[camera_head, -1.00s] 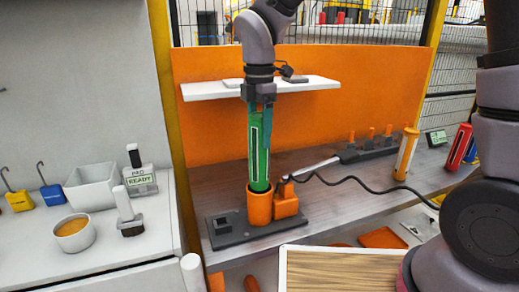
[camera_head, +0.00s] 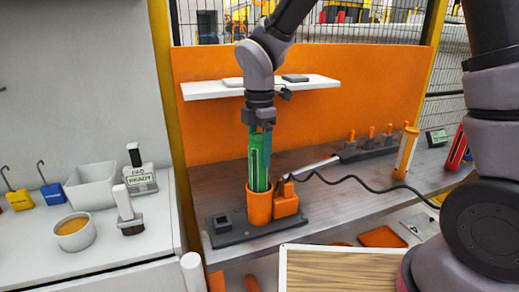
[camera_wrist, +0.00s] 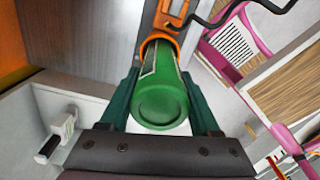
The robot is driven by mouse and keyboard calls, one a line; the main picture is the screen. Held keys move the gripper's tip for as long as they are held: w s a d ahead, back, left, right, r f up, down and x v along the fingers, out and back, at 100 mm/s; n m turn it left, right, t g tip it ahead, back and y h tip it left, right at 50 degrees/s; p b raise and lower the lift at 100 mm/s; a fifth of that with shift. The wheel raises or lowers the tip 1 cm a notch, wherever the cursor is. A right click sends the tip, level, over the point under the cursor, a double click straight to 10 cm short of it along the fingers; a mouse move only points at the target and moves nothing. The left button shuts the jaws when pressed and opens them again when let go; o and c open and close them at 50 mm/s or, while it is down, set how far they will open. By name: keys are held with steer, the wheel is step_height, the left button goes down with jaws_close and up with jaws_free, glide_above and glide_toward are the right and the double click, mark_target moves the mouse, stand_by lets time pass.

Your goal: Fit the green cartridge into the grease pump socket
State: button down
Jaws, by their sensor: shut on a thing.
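The green cartridge (camera_head: 257,160) stands upright above the grease pump, its lower end inside the orange socket (camera_head: 258,205). My gripper (camera_head: 260,128) is shut on the upper part of the cartridge from above. In the wrist view the cartridge's round green end (camera_wrist: 162,103) sits between the two dark green fingers of my gripper (camera_wrist: 163,110), and the orange socket rim (camera_wrist: 160,42) shows beyond it. How deep the lower end sits is hidden by the socket wall.
The pump's dark base (camera_head: 232,238) lies on the grey bench. A black cable (camera_head: 350,188) runs right from the pump. A white shelf (camera_head: 215,89) is behind my gripper.

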steer(key=shift+c, duration=0.5)
jaws_free()
step_height(320, 180, up, 13)
steer(key=shift+r, duration=0.1)
steer(key=w+d+r+m+t+y, duration=0.1)
steer(key=d+r+m, duration=0.2)
steer(key=d+m, duration=0.4)
steer(key=w+d+r+m+t+y, duration=0.1)
steer(key=d+r+m, duration=0.2)
steer(key=d+m, duration=0.35)
steer(key=s+d+r+m+t, duration=0.1)
steer(key=s+d+m+t, duration=0.1)
steer(key=d+m, duration=0.6)
steer(key=s+d+r+m+t, duration=0.1)
steer(key=s+d+m+t, duration=0.2)
steer(key=d+m, duration=0.5)
steer(key=shift+s+d+r, duration=0.3)
steer(key=shift+s+d, duration=0.25)
steer(key=shift+s, duration=0.15)
